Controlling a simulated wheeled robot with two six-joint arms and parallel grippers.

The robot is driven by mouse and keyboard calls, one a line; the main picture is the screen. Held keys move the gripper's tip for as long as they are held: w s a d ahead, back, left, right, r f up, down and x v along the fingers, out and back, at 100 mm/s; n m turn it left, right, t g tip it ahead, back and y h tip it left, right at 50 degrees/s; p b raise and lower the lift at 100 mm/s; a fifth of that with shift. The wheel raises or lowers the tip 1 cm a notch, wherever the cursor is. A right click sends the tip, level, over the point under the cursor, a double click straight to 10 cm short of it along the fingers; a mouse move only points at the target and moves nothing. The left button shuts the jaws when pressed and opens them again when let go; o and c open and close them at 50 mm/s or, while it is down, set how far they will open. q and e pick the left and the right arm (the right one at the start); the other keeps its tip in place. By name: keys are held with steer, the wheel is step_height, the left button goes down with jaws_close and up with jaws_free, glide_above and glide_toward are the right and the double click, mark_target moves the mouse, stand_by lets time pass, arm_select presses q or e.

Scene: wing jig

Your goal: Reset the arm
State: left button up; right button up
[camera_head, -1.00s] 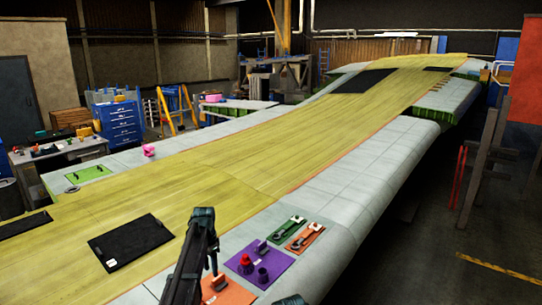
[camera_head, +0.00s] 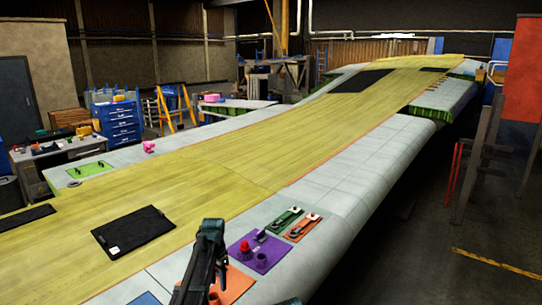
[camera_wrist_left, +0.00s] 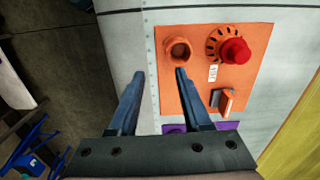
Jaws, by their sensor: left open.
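My left gripper (camera_wrist_left: 160,73) is open and empty in the left wrist view. Its fingers point at the left part of an orange panel (camera_wrist_left: 205,78) on the grey wing skin, with one fingertip just below a hollow orange socket (camera_wrist_left: 178,49). The panel also carries a red knob (camera_wrist_left: 235,51) on a dotted dial and a tilted orange switch (camera_wrist_left: 224,101). In the head view my dark left arm covers part of the orange panel (camera_head: 238,284) at the bottom. I cannot tell whether the fingers touch anything. My right gripper is not clearly visible.
A purple panel (camera_head: 262,258) with raised knobs lies beyond the orange one, then a green panel (camera_head: 284,221) and another orange panel (camera_head: 303,228) with levers. A black sheet (camera_head: 132,230) lies on the yellow wing surface. Dark floor (camera_head: 440,250) is open at the right.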

arm_select(q)
steer(key=s+d+f+n+b, duration=0.1)
steer(key=s+d+f+b, duration=0.3)
steer(key=s, duration=0.6)
steer(key=s+d+f+n+b, duration=0.1)
steer(key=s+d+f+b, duration=0.3)
steer(key=s+f+b, duration=0.5)
steer(key=s+d+f+n+y+b, duration=0.1)
steer(key=s+d+f+b, duration=0.3)
steer(key=s, duration=0.8)
step_height(320, 180, down, 4)
steer(key=b, duration=0.2)
steer(key=shift+d+r+b, duration=0.2)
steer(key=shift+b, duration=0.15)
steer(key=shift+s, duration=0.1)
